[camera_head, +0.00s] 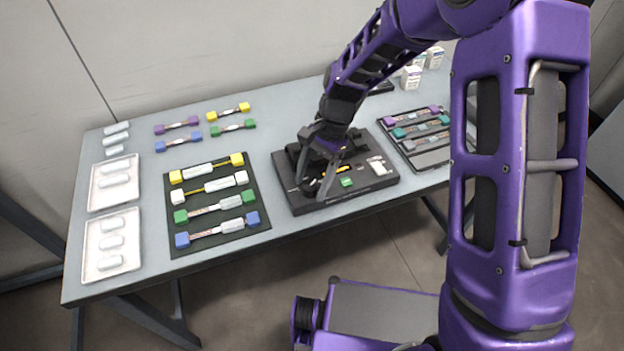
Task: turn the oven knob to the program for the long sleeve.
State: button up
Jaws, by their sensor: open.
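The black splicing machine (362,188) sits near the front edge of the table, right of the middle. It has a small green patch (346,182), a yellow-orange strip and a pale panel (379,165) on its top. My gripper (318,181) is open and points down over the left front part of the machine. A dark, round shape shows between its fingers and may be the oven knob. I cannot tell whether the fingers touch it, and its pointer and program marks are too small to read.
A dark mat (172,245) with several coloured connector pairs and white sleeves lies left of the machine. Two pale trays (88,262) (94,204) hold white sleeves at far left. A dark rack (433,160) of connector pairs lies to the right. Small white boxes (411,78) stand behind.

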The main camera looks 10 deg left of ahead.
grip_shut()
jog(key=shift+r, duration=0.1)
dwell(0.4)
jog(key=n+h+p, duration=0.1)
jog(key=n, duration=0.1)
jog(key=n+p, duration=0.1)
jog(key=n, duration=0.1)
jog(key=shift+a+n+g+h, duration=0.15)
jog(key=shift+n+g+h, duration=0.25)
jog(key=n+h, duration=0.1)
jog(key=n, duration=0.2)
jog(key=n+h+p, duration=0.1)
jog(key=n, duration=0.1)
jog(key=shift+a+n, duration=0.15)
jog(key=shift+n, duration=0.25)
grip_release()
